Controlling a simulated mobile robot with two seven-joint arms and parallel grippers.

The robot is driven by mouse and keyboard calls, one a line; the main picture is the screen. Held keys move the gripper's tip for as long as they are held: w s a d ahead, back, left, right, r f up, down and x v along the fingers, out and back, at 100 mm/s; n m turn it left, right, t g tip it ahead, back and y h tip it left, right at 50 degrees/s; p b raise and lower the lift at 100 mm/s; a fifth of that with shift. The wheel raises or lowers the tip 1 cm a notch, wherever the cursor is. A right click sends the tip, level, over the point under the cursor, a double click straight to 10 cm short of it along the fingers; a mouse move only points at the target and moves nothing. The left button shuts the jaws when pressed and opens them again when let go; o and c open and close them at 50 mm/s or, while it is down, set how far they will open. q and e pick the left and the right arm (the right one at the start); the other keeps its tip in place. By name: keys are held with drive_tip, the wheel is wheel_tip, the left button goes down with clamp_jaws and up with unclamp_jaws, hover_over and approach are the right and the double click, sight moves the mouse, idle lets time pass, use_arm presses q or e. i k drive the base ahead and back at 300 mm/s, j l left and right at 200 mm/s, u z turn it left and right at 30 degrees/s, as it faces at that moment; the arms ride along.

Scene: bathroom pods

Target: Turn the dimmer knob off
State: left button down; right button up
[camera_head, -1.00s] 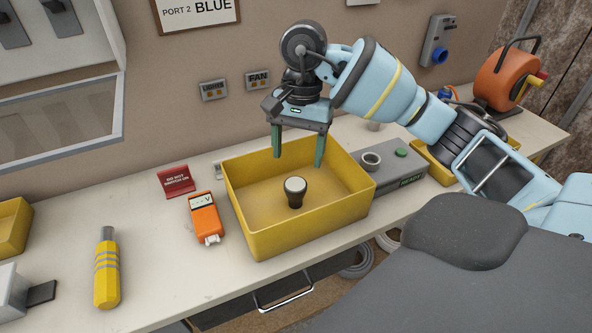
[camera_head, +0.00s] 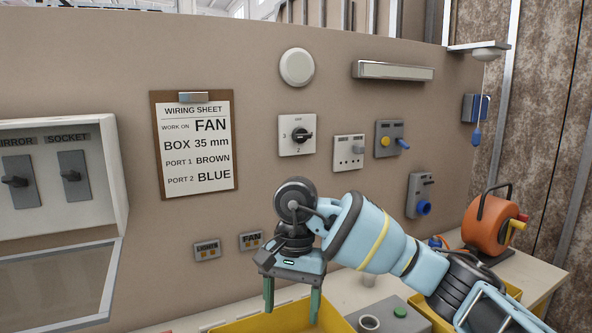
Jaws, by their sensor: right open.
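A black rotary knob (camera_head: 301,134) sits on a white square plate (camera_head: 285,149) on the wall, above my right gripper. Small marks ring the knob, including a 3 at left and a 2 below. The top mark is too small to read surely. The knob's grip appears to lie roughly sideways. My right gripper (camera_head: 292,308) hangs fingers down, open and empty, well below the plate and over a yellow bin (camera_head: 262,325). It touches nothing that I can see. My left gripper is out of view.
A wiring sheet (camera_head: 195,150) hangs left. An orange cable reel (camera_head: 485,225) stands at right. The wall around the knob is clear.

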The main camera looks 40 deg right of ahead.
sight(300, 135)
drive_tip(key=z, duration=1.2)
